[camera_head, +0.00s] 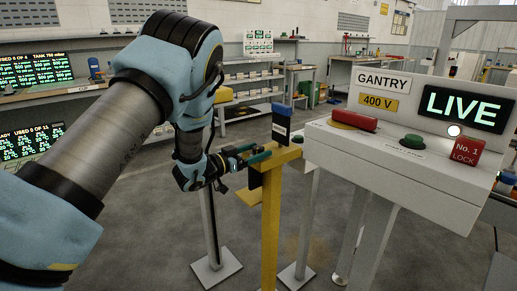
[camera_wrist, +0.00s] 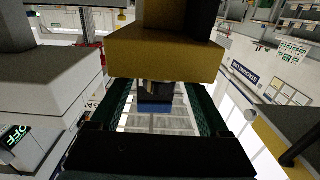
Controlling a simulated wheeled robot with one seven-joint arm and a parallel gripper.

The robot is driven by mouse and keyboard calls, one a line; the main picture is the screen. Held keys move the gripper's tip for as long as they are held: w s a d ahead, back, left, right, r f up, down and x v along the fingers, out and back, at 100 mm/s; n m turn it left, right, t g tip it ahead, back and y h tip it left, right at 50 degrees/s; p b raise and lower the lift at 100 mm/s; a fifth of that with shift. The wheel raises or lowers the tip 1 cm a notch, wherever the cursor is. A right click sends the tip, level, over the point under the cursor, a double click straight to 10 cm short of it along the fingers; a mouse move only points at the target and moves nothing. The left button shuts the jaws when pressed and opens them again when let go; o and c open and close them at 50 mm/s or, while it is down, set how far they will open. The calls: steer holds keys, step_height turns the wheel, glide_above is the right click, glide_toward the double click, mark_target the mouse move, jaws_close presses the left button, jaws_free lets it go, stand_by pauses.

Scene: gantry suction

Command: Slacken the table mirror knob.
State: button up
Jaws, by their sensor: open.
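No table mirror or its knob can be made out for certain in either view. My gripper (camera_head: 257,154) is open, its two dark green fingers beside the top of a yellow post (camera_head: 270,205). In the wrist view my gripper (camera_wrist: 161,88) has its fingers spread below a yellow slab (camera_wrist: 165,52). A small dark and blue piece (camera_wrist: 155,106) shows between the fingers; I cannot tell whether they touch it. A blue and black block (camera_head: 281,124) stands upright on the post's yellow top, just right of the fingers.
A white gantry console (camera_head: 380,150) stands close on the right, with a red handle (camera_head: 354,121), green button (camera_head: 412,141), red lock box (camera_head: 467,151) and LIVE sign (camera_head: 466,109). Shelves (camera_head: 250,88) stand behind. Grey floor (camera_head: 150,225) is open left of the post.

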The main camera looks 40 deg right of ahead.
steer(key=shift+d, duration=0.5)
jaws_close()
stand_by(0.3)
